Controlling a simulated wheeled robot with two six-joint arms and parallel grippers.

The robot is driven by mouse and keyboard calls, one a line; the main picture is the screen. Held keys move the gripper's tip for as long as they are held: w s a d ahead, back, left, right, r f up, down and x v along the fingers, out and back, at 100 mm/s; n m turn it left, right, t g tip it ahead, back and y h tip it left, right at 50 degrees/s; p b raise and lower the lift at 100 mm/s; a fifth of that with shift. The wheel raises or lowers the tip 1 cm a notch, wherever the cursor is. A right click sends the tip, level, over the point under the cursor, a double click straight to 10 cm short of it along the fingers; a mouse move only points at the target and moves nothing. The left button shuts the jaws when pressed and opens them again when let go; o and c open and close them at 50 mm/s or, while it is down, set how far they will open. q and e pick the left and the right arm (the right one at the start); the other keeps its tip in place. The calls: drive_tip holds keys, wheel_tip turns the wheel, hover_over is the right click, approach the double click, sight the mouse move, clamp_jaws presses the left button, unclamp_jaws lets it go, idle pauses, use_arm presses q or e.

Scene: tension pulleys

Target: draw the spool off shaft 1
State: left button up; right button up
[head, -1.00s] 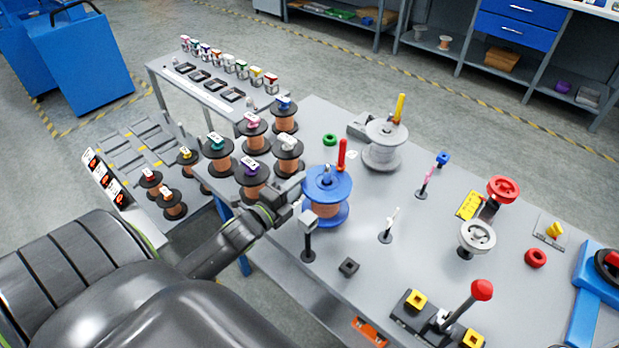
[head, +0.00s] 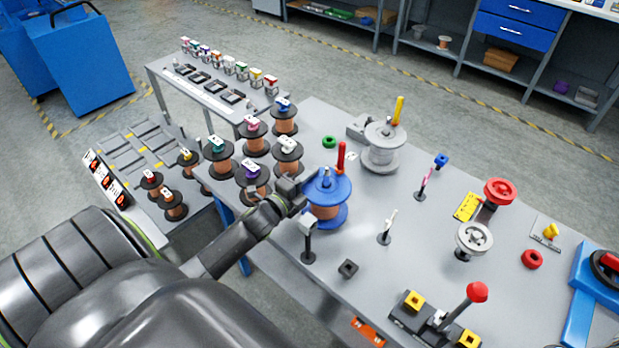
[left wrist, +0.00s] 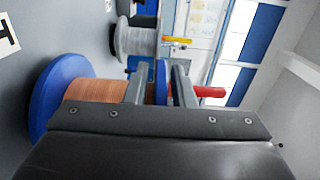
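A copper-wound spool with blue flanges (head: 328,208) stands upright on a shaft at the left part of the bench, the shaft tip showing above it. No shaft number is legible. A red lever (head: 341,157) rises behind it. My left gripper (head: 297,194) is at the spool's left side, level with the upper flange. In the left wrist view, the spool (left wrist: 90,88) lies sideways, and my left gripper's (left wrist: 161,84) two fingers stand apart on either side of the upper flange, with gaps visible. The red lever (left wrist: 208,92) shows beyond the fingers. My right gripper is not in view.
A grey spool (head: 383,147) with a yellow lever stands behind. Several copper spools with black flanges (head: 217,158) crowd left of my gripper. A small post (head: 308,240) stands just in front of the blue spool. The bench middle is fairly open around a thin pin (head: 386,228).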

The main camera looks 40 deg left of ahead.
use_arm(q)
clamp_jaws()
idle(1.0)
drive_tip(key=shift+r, duration=0.15)
